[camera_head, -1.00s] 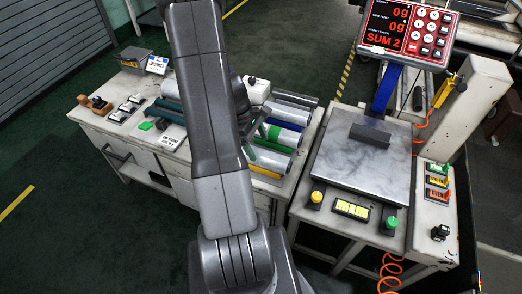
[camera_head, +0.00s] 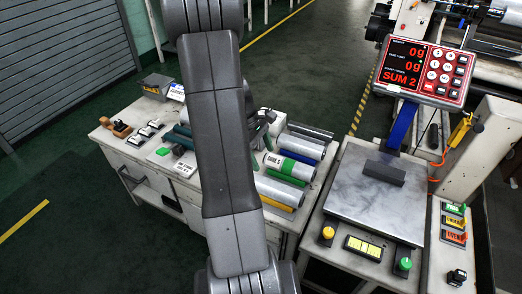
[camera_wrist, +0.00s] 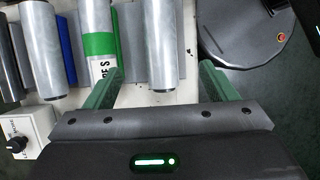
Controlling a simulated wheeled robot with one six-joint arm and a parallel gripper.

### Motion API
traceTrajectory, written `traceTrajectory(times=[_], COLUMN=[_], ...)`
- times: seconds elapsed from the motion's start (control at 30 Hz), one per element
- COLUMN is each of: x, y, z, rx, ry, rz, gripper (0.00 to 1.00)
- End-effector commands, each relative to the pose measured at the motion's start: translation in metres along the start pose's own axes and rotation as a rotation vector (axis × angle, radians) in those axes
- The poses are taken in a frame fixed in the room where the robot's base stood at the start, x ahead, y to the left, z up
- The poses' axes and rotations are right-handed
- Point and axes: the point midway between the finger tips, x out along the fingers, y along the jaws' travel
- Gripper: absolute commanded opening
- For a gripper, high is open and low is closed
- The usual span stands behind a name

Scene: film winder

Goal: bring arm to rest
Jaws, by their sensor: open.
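My gripper (camera_wrist: 155,88) is open in the wrist view. Its two green fingers stand apart at the lower part of the picture, with nothing held between them. The end of a grey roll (camera_wrist: 155,80) shows beyond the gap; I cannot tell how far off it is. My arm rises through the middle of the head view and hides part of the white bench (camera_head: 140,150). The gripper is mostly hidden behind the arm there.
Several rolls (camera_head: 297,147) lie on the bench, one with a green band. To the right stands a scale (camera_head: 375,210) with a dark bar (camera_head: 384,172) on its plate and a red display (camera_head: 425,72) reading 0g. Dark green floor (camera_head: 90,235) is free at the lower left.

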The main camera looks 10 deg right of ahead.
Motion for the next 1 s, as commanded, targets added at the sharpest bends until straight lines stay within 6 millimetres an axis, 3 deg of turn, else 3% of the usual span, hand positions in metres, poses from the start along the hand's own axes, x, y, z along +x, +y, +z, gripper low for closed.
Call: traceTrajectory(times=[0.27,0.87,0.9,1.0], x=[0.024,0.144,0.129,0.117], y=[0.000,-0.001,0.000,0.000], z=[0.000,0.001,0.005,0.009], rx=[0.000,-0.001,0.000,0.000], ry=[-0.003,-0.003,0.001,0.000], rz=[-0.003,-0.005,0.001,0.001], gripper=[0.79,0.79,0.79,0.79])
